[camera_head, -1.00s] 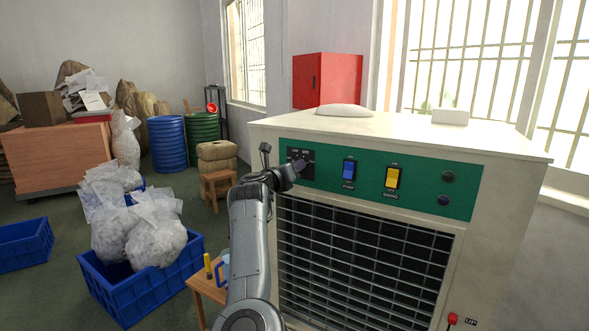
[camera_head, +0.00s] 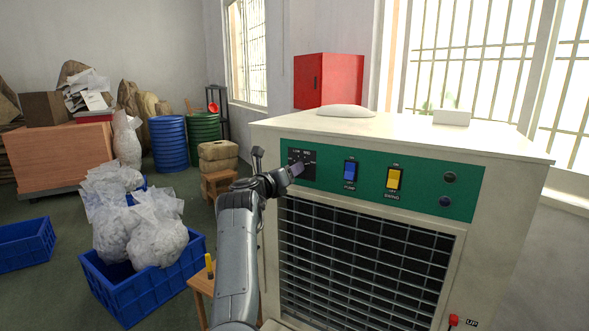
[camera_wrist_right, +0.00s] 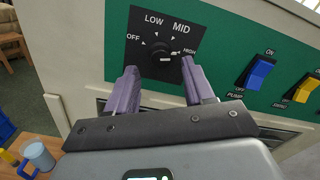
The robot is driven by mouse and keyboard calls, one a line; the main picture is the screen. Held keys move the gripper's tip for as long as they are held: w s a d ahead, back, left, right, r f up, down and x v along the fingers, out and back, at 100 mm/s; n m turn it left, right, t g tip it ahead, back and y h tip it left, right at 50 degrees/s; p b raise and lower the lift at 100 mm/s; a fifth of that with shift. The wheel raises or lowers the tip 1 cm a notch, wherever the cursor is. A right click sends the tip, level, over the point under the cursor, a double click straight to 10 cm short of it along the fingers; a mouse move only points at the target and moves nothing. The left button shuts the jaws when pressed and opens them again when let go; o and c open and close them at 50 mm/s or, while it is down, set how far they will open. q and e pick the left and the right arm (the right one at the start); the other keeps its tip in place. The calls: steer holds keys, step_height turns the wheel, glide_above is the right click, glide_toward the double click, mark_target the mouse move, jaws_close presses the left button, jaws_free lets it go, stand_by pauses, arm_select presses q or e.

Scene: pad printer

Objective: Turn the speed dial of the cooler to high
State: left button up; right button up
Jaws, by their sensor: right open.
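The cooler (camera_head: 500,190) is a large cream box with a green control panel and a dark front grille. Its speed dial (camera_wrist_right: 161,52) is a small black knob on a black plate (camera_wrist_right: 206,28) marked OFF, LOW, MID and HIGH. A white mark shows low on the knob; I cannot tell its setting for sure. My right gripper (camera_wrist_right: 160,68) is open, its two purple fingers on either side of and just below the knob, with no visible grip. In the head view, the right gripper (camera_head: 297,170) partly hides the dial plate (camera_head: 302,158). My left gripper is not in view.
Right of the dial are a blue pump switch (camera_head: 349,171) and a yellow swing switch (camera_head: 393,179). A small wooden table (camera_head: 200,285) stands below at left, with a cup (camera_wrist_right: 38,155) on it. Blue crates (camera_head: 125,295) with bags stand on the floor further left.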

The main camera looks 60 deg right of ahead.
steer(key=a, duration=0.7)
steer(key=shift+s, duration=0.2)
